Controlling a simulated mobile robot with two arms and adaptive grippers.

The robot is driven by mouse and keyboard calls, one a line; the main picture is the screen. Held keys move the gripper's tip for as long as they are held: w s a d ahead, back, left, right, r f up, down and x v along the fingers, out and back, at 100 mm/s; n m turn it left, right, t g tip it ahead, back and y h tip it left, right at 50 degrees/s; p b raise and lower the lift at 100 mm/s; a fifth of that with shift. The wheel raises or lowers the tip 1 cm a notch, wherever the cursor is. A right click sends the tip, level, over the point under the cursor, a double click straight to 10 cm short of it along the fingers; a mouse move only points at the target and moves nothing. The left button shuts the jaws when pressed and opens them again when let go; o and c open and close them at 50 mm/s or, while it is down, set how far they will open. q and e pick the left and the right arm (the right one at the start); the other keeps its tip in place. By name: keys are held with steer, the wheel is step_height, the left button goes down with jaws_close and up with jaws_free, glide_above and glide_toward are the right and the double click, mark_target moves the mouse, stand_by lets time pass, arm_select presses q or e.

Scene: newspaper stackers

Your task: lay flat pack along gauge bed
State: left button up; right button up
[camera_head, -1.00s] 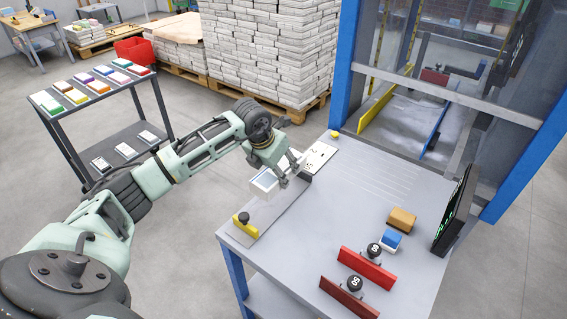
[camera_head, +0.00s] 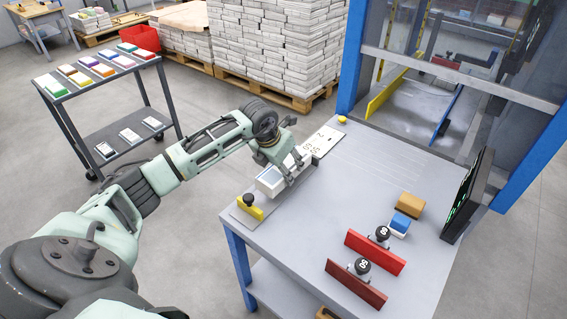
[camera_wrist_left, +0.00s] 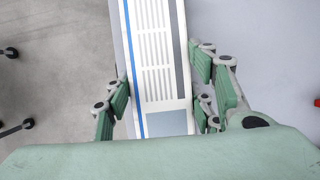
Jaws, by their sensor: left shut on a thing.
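The flat pack is a long white pack (camera_wrist_left: 155,45) with a blue edge stripe and grey printed lines. In the head view the pack (camera_head: 269,182) lies lengthwise along the gauge bed; I cannot tell whether it fully touches the bed. My left gripper (camera_head: 289,174) is shut on the pack, with a finger on each long side in the left wrist view (camera_wrist_left: 160,95). The gauge bed (camera_head: 325,139) is a grey strip at the table's left edge with dark figures at its far end and a yellow stop (camera_head: 251,208) at its near end. My right gripper is not in view.
Two red blocks with round black knobs (camera_head: 375,252), a blue-and-white pack (camera_head: 400,224) and a brown block (camera_head: 409,205) stand on the table (camera_head: 310,230). A dark screen (camera_head: 468,200) is at right. A cart (camera_head: 100,75) with coloured packs stands at left.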

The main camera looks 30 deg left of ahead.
arm_select(q)
steer(key=shift+f+b, duration=0.3)
steer(key=shift+f, duration=0.45)
steer(key=shift+f+b, duration=0.35)
steer(key=shift+f, duration=0.15)
steer(key=o, duration=1.6)
steer(key=shift+c, duration=0.2)
steer(key=shift+f, duration=0.1)
steer(key=shift+v, duration=4.05)
